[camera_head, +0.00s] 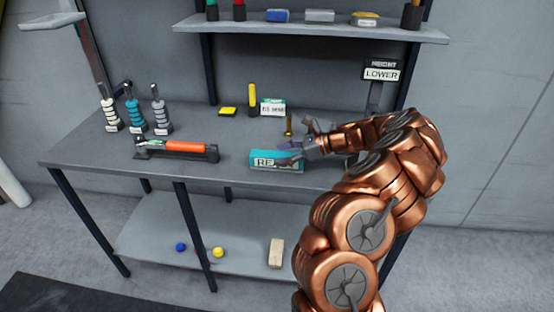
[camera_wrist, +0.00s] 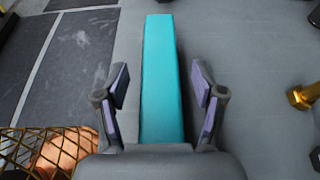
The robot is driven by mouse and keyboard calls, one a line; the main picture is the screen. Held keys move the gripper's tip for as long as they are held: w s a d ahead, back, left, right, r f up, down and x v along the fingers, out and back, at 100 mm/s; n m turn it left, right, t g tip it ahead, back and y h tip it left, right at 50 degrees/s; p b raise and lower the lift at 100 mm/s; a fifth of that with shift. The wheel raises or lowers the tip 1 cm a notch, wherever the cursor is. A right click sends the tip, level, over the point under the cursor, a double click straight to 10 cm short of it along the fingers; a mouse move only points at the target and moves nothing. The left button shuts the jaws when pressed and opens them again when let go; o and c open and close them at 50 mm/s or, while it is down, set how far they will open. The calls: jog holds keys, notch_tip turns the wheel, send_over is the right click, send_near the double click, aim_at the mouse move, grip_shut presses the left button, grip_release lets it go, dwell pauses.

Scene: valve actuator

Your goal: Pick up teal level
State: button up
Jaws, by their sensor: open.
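The teal level (camera_head: 268,163) lies on the grey workbench near its front edge, with a white label partly hidden by my gripper. In the wrist view the level (camera_wrist: 161,45) is a long teal bar pointing away from me. My gripper (camera_head: 292,153) is over the level's right part. In the wrist view my gripper (camera_wrist: 160,88) is open, with one finger on each side of the bar and a visible gap on both sides. The level's near end is hidden by the gripper body.
A brass bolt (camera_wrist: 304,95) stands right of the level. An orange-red tool (camera_head: 185,146) on a dark holder lies to the left. A white-teal box (camera_head: 273,107) and yellow items are behind. A shelf (camera_head: 310,31) hangs above. The bench front left is clear.

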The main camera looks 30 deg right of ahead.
grip_shut()
dwell(0.6)
